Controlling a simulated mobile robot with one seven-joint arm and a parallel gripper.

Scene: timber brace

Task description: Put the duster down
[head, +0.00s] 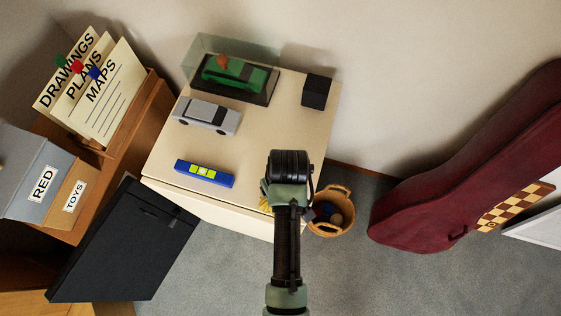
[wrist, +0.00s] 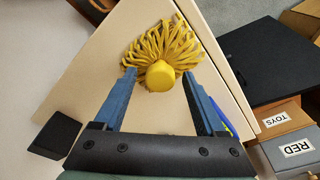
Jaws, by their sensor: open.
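The yellow duster (wrist: 160,45) lies on the cream cabinet top, its strands fanned out toward the cabinet's edge. Its round yellow end (wrist: 160,75) sits between the tips of my gripper (wrist: 158,82), whose blue fingers are spread apart on either side of it. I cannot tell whether either finger touches it. In the head view my wrist covers most of the duster, and only a bit of yellow (head: 265,205) shows beside it. My gripper's fingers are hidden there.
The cabinet top (head: 265,120) also holds a blue level (head: 204,173), a silver toy car (head: 206,115), a green car in a clear case (head: 234,77) and a black cube (head: 316,91). A wicker basket (head: 331,222) stands beside the cabinet. A dark red instrument case (head: 450,180) stands at the right.

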